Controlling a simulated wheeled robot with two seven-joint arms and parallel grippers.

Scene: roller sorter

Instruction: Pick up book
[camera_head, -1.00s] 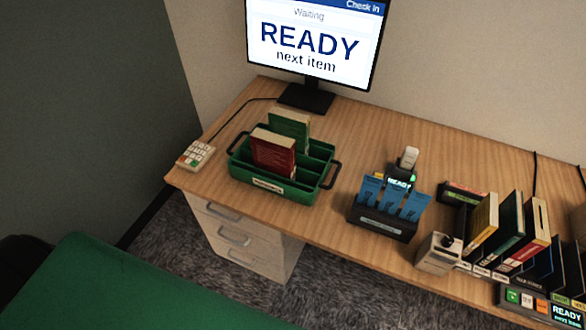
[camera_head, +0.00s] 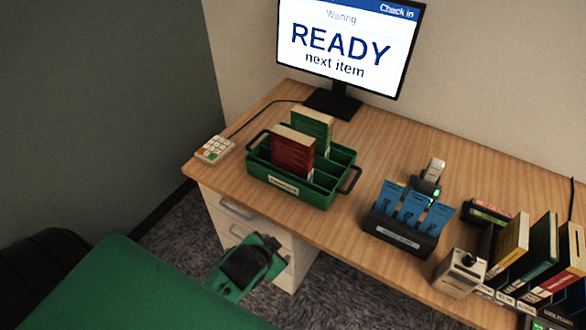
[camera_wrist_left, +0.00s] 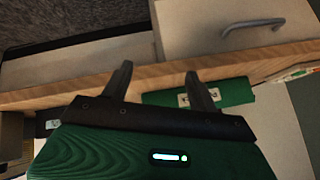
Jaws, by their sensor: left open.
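A red book (camera_head: 292,152) and a green book (camera_head: 314,126) stand upright in the slots of a green crate (camera_head: 325,198) on the desk. My left gripper (camera_head: 262,244) is in front of the desk drawers, below and apart from the crate. In the left wrist view my left gripper (camera_wrist_left: 158,72) has its two fingers spread with nothing between them, near the wooden desk edge. A green labelled surface (camera_wrist_left: 228,93), apparently the crate, shows partly behind a finger. My right gripper is not in view.
More books (camera_head: 510,242) stand in a sorter at the right, by a beige device (camera_head: 458,272). A black holder (camera_head: 395,238) with blue cards is right of the crate. A keypad (camera_head: 214,149) lies left. A monitor (camera_head: 345,45) reads READY.

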